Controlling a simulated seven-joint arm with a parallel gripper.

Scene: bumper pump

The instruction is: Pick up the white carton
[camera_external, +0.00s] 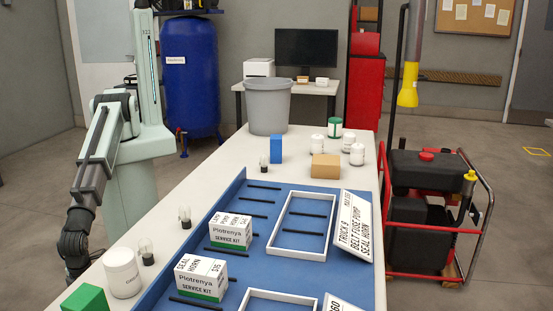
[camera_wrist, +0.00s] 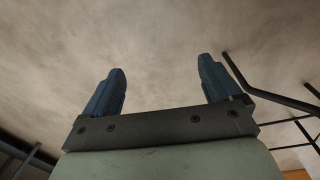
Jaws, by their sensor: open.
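Two white cartons with black print and green lower bands stand on the blue mat. One carton (camera_external: 231,231) is farther back, printed "Lamp Pump". The other carton (camera_external: 201,277) is nearer, printed "Seal Horn". I cannot tell from the pictures which one the task names. My arm hangs down left of the table, well apart from both cartons. My gripper (camera_wrist: 162,88) is open in the wrist view, with nothing between its two blue fingers. No carton shows in the wrist view. The fingers cannot be made out in the external view.
A white jar (camera_external: 122,272), a green block (camera_external: 85,299) and small bulbs (camera_external: 146,252) stand along the table's left edge. Empty white frames (camera_external: 303,225) and a leaning sign (camera_external: 353,226) lie right of the cartons. A blue block (camera_external: 276,149) and grey bin (camera_external: 268,106) stand behind.

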